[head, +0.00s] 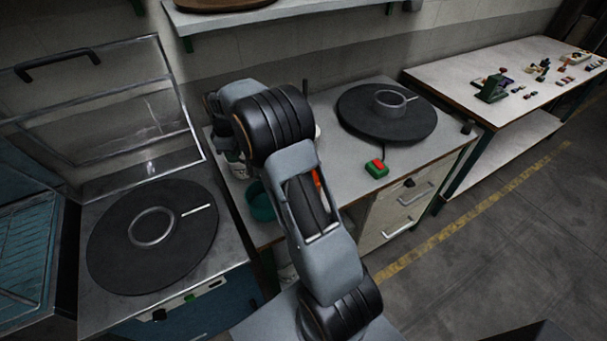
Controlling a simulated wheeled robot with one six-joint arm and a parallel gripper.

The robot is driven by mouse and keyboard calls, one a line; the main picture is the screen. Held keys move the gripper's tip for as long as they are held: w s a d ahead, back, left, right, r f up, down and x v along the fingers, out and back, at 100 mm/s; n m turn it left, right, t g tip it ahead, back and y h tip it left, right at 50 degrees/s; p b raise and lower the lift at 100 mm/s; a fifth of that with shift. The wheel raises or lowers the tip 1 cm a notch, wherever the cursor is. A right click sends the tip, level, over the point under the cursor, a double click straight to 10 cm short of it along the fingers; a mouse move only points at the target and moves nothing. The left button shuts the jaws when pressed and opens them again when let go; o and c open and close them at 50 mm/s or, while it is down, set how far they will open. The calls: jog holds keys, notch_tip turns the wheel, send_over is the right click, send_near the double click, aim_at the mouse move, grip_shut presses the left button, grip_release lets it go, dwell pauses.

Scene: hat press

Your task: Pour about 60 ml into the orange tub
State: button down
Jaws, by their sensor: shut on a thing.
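My arm rises through the middle of the head view and bends away to the left over the grey worktop. Its far end is hidden behind its own links, so my gripper and anything in it do not show. A narrow orange strip (317,179) shows just right of my arm's upper link. I cannot tell whether it is part of the orange tub, as my arm covers the rest. No pouring vessel or liquid can be made out.
A teal bowl (261,203) and a pale container (237,168) stand left of my arm, partly covered. A red-green switch box (376,168) and a dark round plate (352,116) lie right. A hot plate (110,245) with a ring is left. A shelf (240,16) hangs above.

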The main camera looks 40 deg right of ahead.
jog(key=shift+s+d+r+b, duration=0.1)
jog(key=shift+b, duration=0.2)
jog(key=r+t+y+b, duration=0.1)
jog(key=s+d+r+y+b, duration=0.1)
jog(key=b, duration=0.1)
jog(key=d+r+t+y+b, duration=0.1)
jog(key=b, duration=0.1)
jog(key=shift+s+t, duration=0.3)
jog(key=shift+s, duration=0.05)
jog(key=shift+s+d+f+b, duration=0.15)
jog(key=shift+d+b, duration=0.1)
jog(key=shift+b, duration=0.6)
jog(key=shift+s+d+t+y+b, duration=0.45)
jog(key=shift+t+y+b, duration=0.2)
jog(key=shift+b, duration=0.45)
jog(key=shift+s+d+r+t+y+b, duration=0.6)
jog(key=shift+d+r+t+y+b, duration=0.2)
jog(key=shift+y, duration=0.2)
jog(key=shift+s+d+r+t+y+b, duration=0.55)
jog(key=shift+r+t+y+b, duration=0.15)
jog(key=shift+y+b, duration=0.25)
jog(key=shift+s+d, duration=0.1)
jog(key=shift+s+d+f+t+y+b, duration=0.1)
jog(key=shift+s+d+t+y+b, duration=0.1)
jog(key=shift+s+d+t+y, duration=0.3)
jog(key=shift+s+d+t+y+b, duration=0.15)
jog(key=shift+d+t+y, duration=0.15)
jog(key=shift+t+y, duration=0.4)
